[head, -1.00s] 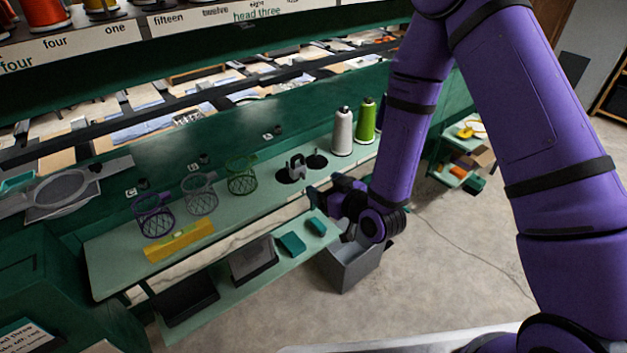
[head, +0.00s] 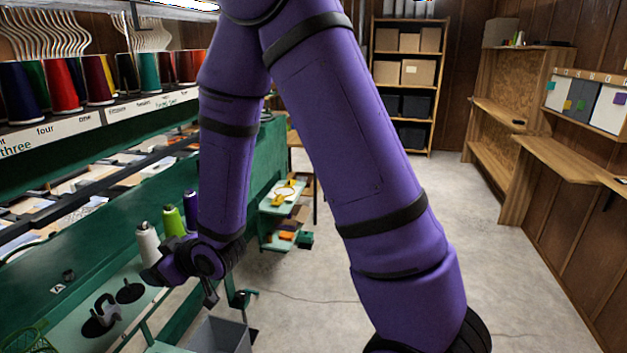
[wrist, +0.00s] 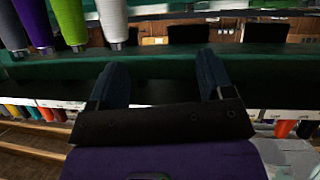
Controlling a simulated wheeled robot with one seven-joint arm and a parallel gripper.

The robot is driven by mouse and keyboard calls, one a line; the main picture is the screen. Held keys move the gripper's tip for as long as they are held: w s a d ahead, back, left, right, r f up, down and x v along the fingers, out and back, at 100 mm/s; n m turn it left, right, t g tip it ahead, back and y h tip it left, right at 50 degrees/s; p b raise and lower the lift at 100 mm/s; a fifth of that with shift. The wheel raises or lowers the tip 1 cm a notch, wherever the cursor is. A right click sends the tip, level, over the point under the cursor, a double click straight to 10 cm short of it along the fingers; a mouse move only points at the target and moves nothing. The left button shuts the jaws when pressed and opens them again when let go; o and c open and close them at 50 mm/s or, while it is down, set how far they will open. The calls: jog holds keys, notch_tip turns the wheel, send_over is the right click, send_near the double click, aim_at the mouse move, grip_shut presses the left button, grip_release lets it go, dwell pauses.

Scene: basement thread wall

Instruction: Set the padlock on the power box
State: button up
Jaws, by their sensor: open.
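A grey padlock-like piece with a raised loop (head: 106,309) stands on a black disc on the green ledge, at the lower left of the head view. My gripper (head: 163,272) is to its right and above it in the picture, close to the white spool. In the wrist view my gripper (wrist: 160,80) has its two blue fingers wide apart with nothing between them. The padlock does not show in the wrist view. I cannot make out a power box in either view.
White (head: 148,243), green (head: 173,221) and purple (head: 191,209) spools stand on the ledge beside my gripper. A grey open bin (head: 216,335) is on the floor below. The floor is open to the right, up to a wooden bench (head: 575,160).

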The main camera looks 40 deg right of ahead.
jog(key=s+d+r+m+g+h, duration=0.1)
jog(key=s+d+r+m+h, duration=0.1)
jog(key=s+d+r, duration=0.35)
jog(key=s+d+r+m+g+h, duration=0.1)
jog(key=s+d+r+h, duration=0.2)
jog(key=d+r, duration=0.5)
jog(key=s+d+r+m+g, duration=0.1)
jog(key=s+r+g, duration=0.1)
jog(key=s+r, duration=0.3)
jog(key=s+d+r+m+g, duration=0.1)
jog(key=s+r, duration=0.3)
jog(key=s, duration=0.9)
jog(key=shift+s+d+r+m+g+h, duration=0.3)
jog(key=shift+d+r+m+g+h, duration=0.1)
jog(key=shift+d+m, duration=0.35)
jog(key=shift+o, duration=0.6)
jog(key=shift+s, duration=0.4)
